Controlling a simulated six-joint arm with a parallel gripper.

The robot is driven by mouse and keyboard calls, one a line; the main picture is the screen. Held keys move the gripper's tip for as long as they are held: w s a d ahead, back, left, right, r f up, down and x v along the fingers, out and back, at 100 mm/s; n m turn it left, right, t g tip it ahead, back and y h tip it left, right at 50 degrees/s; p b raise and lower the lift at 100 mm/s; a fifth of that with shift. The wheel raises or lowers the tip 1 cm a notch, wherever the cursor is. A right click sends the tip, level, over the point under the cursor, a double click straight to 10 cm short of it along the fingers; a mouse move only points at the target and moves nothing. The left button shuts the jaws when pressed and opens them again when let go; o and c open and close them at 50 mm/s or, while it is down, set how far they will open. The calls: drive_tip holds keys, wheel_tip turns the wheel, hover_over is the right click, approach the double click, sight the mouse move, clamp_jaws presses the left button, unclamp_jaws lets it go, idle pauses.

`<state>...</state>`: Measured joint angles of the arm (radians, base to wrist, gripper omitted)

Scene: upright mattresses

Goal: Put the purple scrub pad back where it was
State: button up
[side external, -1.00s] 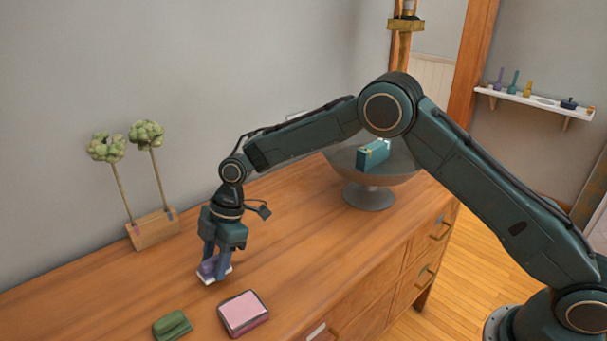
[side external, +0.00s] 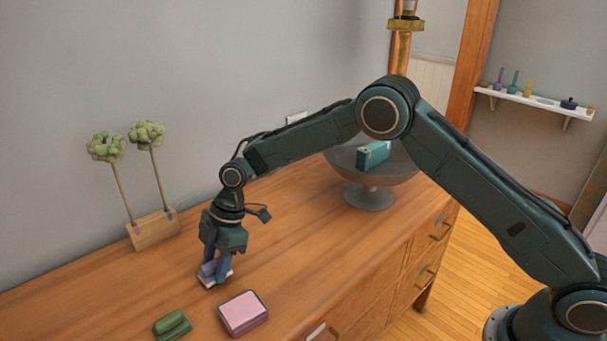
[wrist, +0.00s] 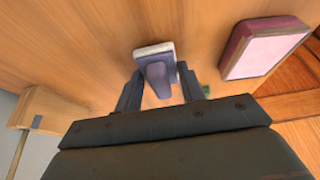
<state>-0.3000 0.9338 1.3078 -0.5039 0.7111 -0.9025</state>
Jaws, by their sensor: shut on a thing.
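The purple scrub pad (side external: 212,274) has a purple body and a pale layer along one side. It is at my gripper's fingertips, at or just above the wooden dresser top; I cannot tell if it touches. In the wrist view the purple scrub pad (wrist: 156,67) shows between the two fingers. My gripper (side external: 216,270) points down and is shut on the pad. It also shows in the wrist view (wrist: 157,85), with its fingers on either side of the pad.
A pink-topped pad or box (side external: 243,312) and a green object (side external: 172,325) lie near the front edge. A wooden block with two green-topped stems (side external: 153,229) stands behind left. A grey bowl (side external: 369,197) with a teal box (side external: 373,154) stands right. Dresser top (side external: 90,290) is clear at left.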

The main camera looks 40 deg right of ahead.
drive_tip(key=shift+f, duration=0.4)
drive_tip(key=o, duration=1.2)
drive_tip(key=shift+r, duration=0.1)
drive_tip(key=shift+v, duration=6.85)
drive_tip(key=shift+r, duration=0.1)
